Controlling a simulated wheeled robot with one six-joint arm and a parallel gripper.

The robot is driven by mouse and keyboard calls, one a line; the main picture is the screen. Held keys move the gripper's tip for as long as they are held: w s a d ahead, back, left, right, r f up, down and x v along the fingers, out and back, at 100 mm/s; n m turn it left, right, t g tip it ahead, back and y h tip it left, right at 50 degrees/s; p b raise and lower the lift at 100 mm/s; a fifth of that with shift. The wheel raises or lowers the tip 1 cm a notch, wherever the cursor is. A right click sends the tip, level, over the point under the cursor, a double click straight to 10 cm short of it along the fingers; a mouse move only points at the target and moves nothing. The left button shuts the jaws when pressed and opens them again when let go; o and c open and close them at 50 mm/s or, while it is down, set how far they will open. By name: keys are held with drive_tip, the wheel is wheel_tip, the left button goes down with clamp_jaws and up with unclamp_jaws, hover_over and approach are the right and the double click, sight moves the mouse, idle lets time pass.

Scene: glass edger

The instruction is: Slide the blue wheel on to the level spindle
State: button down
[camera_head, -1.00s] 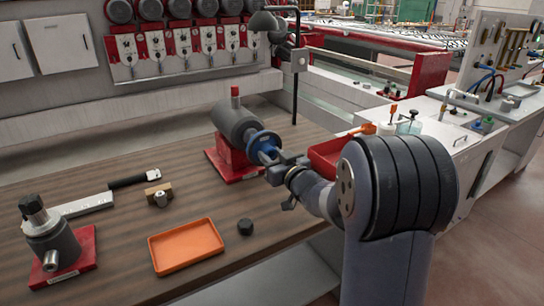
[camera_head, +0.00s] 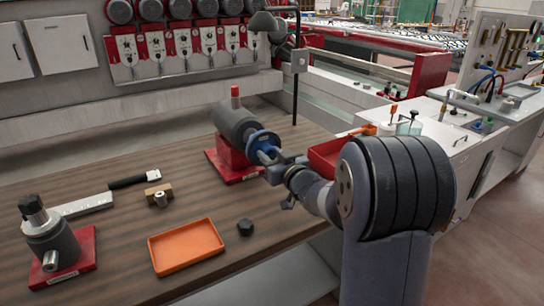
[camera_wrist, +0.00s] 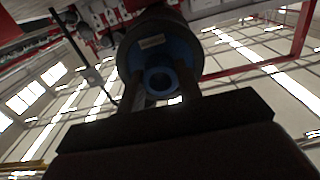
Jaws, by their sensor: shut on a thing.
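The blue wheel (camera_head: 262,146) is upright at the front end of a grey cylindrical spindle unit (camera_head: 234,122) on a red base (camera_head: 236,165). My gripper (camera_head: 272,157) is shut on the wheel's hub from the right. In the wrist view the wheel (camera_wrist: 160,55) is dark blue with a ringed hub, and my gripper's fingers (camera_wrist: 160,98) stand on either side of that hub. The level spindle's shaft is hidden behind the wheel, so I cannot tell how far the wheel sits on it. A second unit with a silver shaft (camera_head: 50,261) stands at front left.
An orange tray (camera_head: 186,246), a black knob-like nut (camera_head: 245,227), a small brown block with a metal piece (camera_head: 158,194) and a ruler-like bar (camera_head: 85,205) lie on the wooden bench. A red tray (camera_head: 325,158) is just behind my gripper. The bench's middle has free room.

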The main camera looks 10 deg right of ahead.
sight(261, 146)
drive_tip(key=shift+p+x, duration=0.3)
drive_tip(key=shift+x, duration=3.2)
drive_tip(key=c, duration=1.5)
unclamp_jaws()
drive_tip(key=o, duration=0.6)
drive_tip(key=shift+s+f, duration=0.1)
drive_tip(key=shift+s, duration=0.05)
drive_tip(key=b+v, duration=0.1)
drive_tip(key=v, duration=0.9)
drive_tip(key=shift+s, duration=0.25)
drive_tip(key=shift+d, duration=0.1)
drive_tip(key=p+x, duration=0.1)
drive_tip(key=x, duration=0.9)
drive_tip(key=shift+w, duration=0.3)
drive_tip(key=shift+s, duration=0.45)
